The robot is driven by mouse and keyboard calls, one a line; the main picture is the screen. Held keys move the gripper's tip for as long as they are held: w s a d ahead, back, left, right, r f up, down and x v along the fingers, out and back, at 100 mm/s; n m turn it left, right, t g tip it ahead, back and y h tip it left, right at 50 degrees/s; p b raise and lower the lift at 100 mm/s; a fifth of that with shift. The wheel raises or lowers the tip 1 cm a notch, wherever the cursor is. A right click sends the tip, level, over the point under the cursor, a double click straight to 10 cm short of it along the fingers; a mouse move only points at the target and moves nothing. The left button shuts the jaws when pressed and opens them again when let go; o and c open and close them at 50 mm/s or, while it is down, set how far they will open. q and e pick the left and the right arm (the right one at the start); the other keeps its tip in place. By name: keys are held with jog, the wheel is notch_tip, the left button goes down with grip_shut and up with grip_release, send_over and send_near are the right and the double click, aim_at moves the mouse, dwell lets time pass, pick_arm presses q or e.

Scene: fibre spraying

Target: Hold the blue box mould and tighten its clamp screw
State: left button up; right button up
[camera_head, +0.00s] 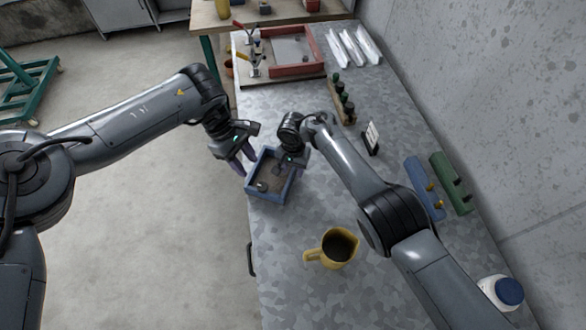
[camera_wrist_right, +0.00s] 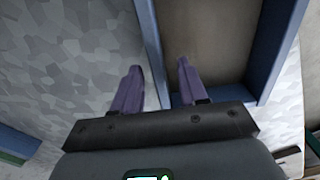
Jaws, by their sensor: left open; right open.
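The blue box mould (camera_head: 270,201) stands on the grey-patterned worktop near its left edge. A small dark knob-like part (camera_head: 262,186) shows in its front left; I cannot tell if it is the clamp screw. My right gripper (camera_head: 289,167) is open over the mould's right side. In the right wrist view, the purple fingers (camera_wrist_right: 160,72) lie either side of a blue mould wall (camera_wrist_right: 151,42) in the picture, with the brown inside beyond. Touch cannot be told.
A yellow jug (camera_head: 335,250) with dark contents stands nearer me. Blue (camera_head: 424,187) and green (camera_head: 451,184) blocks, a small sign (camera_head: 371,138) and a blue-lidded white pot (camera_head: 501,292) line the right. A red frame (camera_head: 298,68) lies at the back.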

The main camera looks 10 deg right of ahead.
jog(key=shift+f, duration=0.35)
